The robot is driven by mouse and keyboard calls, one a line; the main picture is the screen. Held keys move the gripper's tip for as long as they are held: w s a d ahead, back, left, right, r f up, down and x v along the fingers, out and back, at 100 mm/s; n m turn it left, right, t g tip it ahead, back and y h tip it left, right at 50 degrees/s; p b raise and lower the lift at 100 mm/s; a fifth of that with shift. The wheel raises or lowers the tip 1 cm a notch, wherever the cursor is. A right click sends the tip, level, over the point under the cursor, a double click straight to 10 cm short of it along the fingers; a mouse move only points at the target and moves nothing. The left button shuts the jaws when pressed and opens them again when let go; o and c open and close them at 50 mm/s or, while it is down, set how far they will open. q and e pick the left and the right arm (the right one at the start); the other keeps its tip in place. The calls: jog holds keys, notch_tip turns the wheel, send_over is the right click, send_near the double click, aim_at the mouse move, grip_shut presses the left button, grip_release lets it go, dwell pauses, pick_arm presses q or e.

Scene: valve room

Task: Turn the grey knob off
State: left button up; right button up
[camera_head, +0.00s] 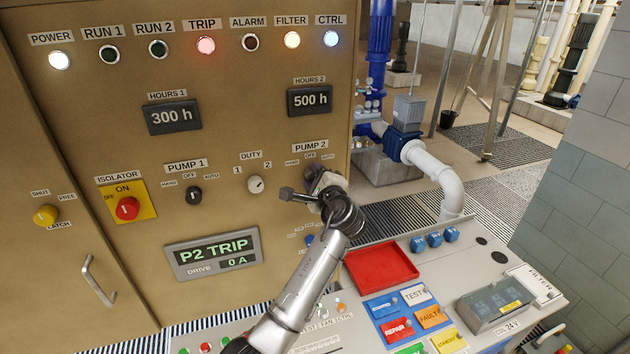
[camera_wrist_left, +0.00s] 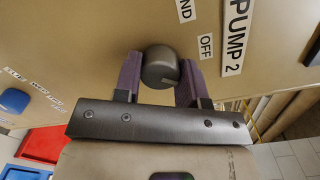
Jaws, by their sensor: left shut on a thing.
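The dark grey knob (camera_wrist_left: 158,65) under the PUMP 2 label shows in the left wrist view, with the OFF label beside it. The two purple fingers of my left gripper (camera_head: 314,186) are on either side of the knob, shut on it. I cannot clearly tell which label the knob's pointer faces. In the head view, the gripper hides this knob below the HAND, OFF and AUTO labels. My right gripper is in neither view.
On the same panel are a dark PUMP 1 knob (camera_head: 194,195), a white DUTY knob (camera_head: 256,184) and a red isolator (camera_head: 127,208). The display (camera_head: 212,253) reads P2 TRIP, and the TRIP lamp (camera_head: 206,46) glows red. A red tray (camera_head: 382,266) sits on the console below.

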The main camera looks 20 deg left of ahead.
pick_arm(q)
jog(key=shift+n+h+b, duration=0.3)
jog(key=shift+n+b, duration=2.3)
jog(key=shift+n, duration=0.9)
jog(key=shift+r, duration=0.1)
jog(key=o, duration=0.9)
jog(key=shift+d, duration=0.1)
